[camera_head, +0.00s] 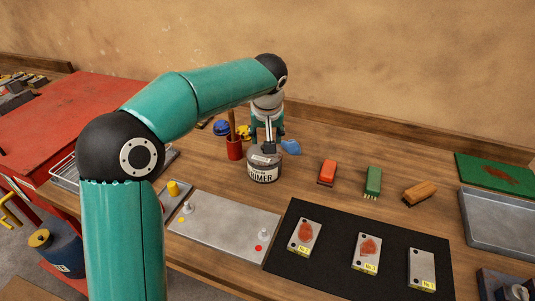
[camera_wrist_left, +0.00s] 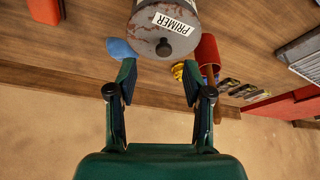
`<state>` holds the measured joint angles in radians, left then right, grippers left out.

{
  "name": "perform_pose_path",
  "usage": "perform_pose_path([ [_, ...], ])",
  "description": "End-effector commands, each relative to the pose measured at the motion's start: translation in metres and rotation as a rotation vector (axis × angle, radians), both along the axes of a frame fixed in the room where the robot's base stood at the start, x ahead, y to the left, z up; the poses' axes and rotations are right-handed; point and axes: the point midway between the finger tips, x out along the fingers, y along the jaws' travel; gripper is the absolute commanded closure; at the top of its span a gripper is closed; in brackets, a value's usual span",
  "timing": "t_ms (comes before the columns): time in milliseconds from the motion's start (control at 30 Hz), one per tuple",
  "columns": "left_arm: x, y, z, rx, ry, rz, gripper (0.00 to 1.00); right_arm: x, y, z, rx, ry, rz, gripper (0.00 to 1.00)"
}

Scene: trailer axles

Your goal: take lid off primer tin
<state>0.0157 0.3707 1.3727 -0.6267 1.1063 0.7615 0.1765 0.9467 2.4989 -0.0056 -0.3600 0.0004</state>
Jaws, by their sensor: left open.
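The primer tin (camera_head: 262,175) stands upright on the wooden bench, with a white label reading PRIMER. Its grey, rust-marked lid (camera_wrist_left: 150,32) is on it and has a dark round knob (camera_wrist_left: 164,47) and a PRIMER strip. My left gripper (camera_wrist_left: 158,72) is open, with the knob just beyond and between its fingertips in the left wrist view. In the head view my left gripper (camera_head: 267,142) points down above the tin and partly hides the lid. I cannot tell whether a finger touches it. My right gripper is not in view.
A red cup (camera_head: 234,149) with a wooden handle in it stands close left of the tin, and a blue cloth (camera_head: 291,147) lies behind right. Red (camera_head: 327,172), green (camera_head: 373,181) and wooden-backed brushes (camera_head: 419,193) lie to the right. A metal plate (camera_head: 220,226) and black mat (camera_head: 330,271) lie in front.

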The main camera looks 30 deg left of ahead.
Motion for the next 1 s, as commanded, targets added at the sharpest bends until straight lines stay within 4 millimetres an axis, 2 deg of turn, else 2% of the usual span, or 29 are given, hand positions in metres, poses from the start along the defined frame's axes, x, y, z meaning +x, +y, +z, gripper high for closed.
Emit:
perform_pose_path([
  [233, 0.005, 0.006, -0.014, -0.001, 0.002, 0.001, 0.49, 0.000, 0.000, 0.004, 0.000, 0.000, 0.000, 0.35],
  [500, 0.016, 0.017, -0.047, 0.000, 0.002, -0.001, 0.49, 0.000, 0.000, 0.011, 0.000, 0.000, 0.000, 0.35],
  [800, 0.018, 0.018, -0.052, -0.001, -0.001, 0.000, 0.49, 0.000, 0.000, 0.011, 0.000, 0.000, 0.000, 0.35],
  [867, 0.018, 0.018, -0.052, -0.001, -0.001, 0.000, 0.58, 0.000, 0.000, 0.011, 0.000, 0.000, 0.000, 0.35],
  [1000, 0.018, 0.018, -0.052, -0.001, -0.001, 0.000, 0.81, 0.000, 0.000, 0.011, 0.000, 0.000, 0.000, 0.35],
])
